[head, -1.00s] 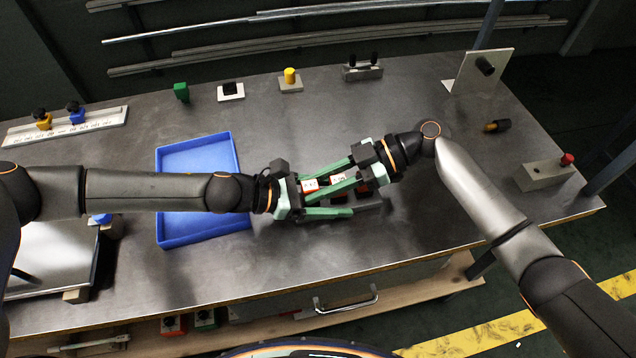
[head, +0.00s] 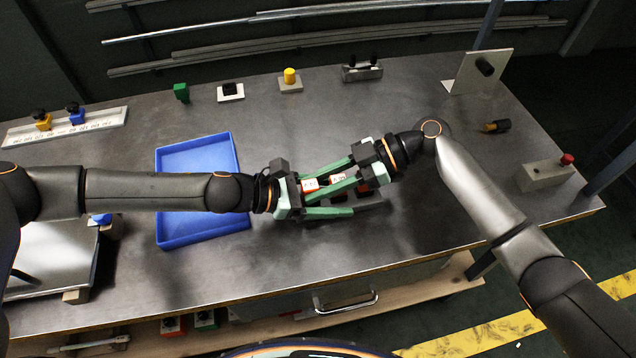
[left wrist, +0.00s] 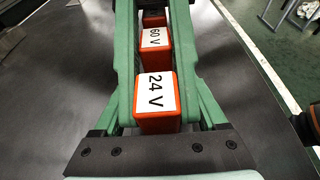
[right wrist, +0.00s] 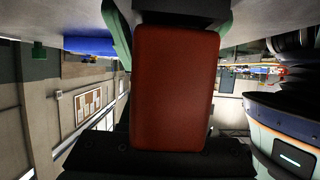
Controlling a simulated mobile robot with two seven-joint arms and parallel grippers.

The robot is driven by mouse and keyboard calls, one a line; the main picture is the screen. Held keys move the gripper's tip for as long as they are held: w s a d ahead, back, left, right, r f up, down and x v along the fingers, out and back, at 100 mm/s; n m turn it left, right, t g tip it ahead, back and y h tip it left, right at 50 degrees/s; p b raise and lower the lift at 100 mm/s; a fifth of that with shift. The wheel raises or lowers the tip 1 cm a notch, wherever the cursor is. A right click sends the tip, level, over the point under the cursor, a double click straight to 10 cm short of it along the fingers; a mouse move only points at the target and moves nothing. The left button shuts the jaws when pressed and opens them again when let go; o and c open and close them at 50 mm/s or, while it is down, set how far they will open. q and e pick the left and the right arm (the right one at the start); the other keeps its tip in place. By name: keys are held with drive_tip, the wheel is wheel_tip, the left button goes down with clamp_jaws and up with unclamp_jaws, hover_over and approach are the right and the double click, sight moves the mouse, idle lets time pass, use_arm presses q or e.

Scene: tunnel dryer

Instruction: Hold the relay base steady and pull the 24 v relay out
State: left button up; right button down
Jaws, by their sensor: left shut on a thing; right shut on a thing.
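The 24 V relay (left wrist: 155,100) is an orange-red block with a white label, nearest the palm of my left gripper in the left wrist view. The 60 V relay (left wrist: 155,45) stands behind it in the same row, with another red relay beyond. The grey relay base (head: 368,205) is under the relays, mostly covered by the fingers. My left gripper (head: 345,192) is shut low on the base. My right gripper (head: 306,189) reaches over the row from the other side, its fingertips shut on the 24 V relay. A red relay face (right wrist: 175,88) fills the right wrist view and hides the fingertips.
A blue tray (head: 162,190) lies left of the base. A yellow-knobbed block (head: 290,80), other small fixtures and an upright plate (head: 482,70) stand along the back. A red-button box (head: 547,175) is at right.

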sight(317, 182)
use_arm(q)
drive_tip(key=shift+f, duration=0.15)
use_arm(e)
drive_tip(key=shift+r, duration=0.65)
drive_tip(key=shift+r, duration=0.6)
drive_tip(key=shift+r, duration=0.1)
drive_tip(key=shift+r, duration=2.25)
use_arm(q)
drive_tip(key=o, duration=1.5)
drive_tip(key=shift+a, duration=0.15)
